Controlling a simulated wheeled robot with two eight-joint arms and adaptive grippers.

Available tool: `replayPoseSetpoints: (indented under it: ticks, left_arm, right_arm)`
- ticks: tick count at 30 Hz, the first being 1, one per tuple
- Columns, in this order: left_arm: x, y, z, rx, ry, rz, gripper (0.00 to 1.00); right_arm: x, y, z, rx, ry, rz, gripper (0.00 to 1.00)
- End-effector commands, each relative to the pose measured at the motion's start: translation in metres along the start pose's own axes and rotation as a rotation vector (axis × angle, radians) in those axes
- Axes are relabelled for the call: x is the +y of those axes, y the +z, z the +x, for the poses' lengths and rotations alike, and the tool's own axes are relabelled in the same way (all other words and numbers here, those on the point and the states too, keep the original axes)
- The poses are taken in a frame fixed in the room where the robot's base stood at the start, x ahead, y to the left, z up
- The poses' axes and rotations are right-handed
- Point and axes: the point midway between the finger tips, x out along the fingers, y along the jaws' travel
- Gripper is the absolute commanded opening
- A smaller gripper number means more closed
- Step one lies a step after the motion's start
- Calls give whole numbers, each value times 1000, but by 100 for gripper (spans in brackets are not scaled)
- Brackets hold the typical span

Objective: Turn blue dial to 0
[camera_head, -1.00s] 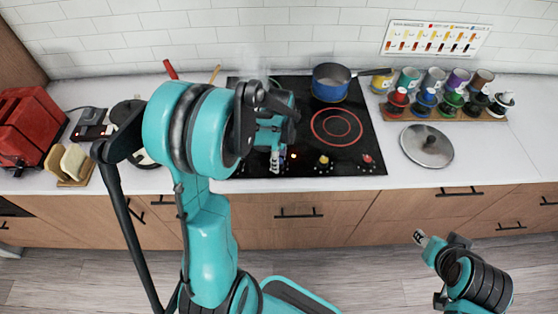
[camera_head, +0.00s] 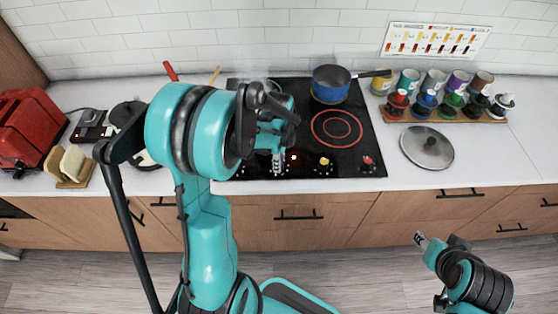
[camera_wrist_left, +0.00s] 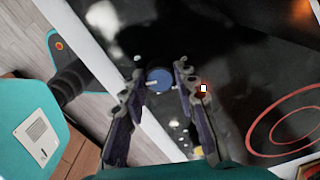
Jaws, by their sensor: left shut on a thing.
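The blue dial (camera_wrist_left: 160,80) sits near the front edge of the black cooktop. In the left wrist view it lies between the fingertips of my left gripper (camera_wrist_left: 160,85), which is shut on it. A pale mark shows on the dial's left side; its setting is too small to read. In the head view my left gripper (camera_head: 278,160) reaches down to the cooktop's front edge and hides the blue dial. My right gripper (camera_head: 421,240) hangs low at the right, in front of the counter and far from the dials; its jaw opening is unclear.
The black cooktop (camera_head: 352,150) also carries a yellow dial (camera_head: 324,161) and a red dial (camera_head: 368,161). A blue pot (camera_head: 330,84) stands at the back, near a glowing red ring (camera_head: 337,129). A lid (camera_head: 427,146) and a spice rack (camera_head: 445,116) stand at the right.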

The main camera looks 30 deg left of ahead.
Motion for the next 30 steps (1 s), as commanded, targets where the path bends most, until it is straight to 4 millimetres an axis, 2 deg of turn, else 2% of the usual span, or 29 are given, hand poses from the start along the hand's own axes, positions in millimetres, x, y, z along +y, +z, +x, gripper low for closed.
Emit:
replayPoseSetpoints:
  ticks: [8,30]
  left_arm:
    - [0,0,1,0,0,-196,1]
    - [0,0,1,0,0,-898,1]
  right_arm:
    - [0,3,4,0,0,0,40]
    - [0,9,13,0,0,0,40]
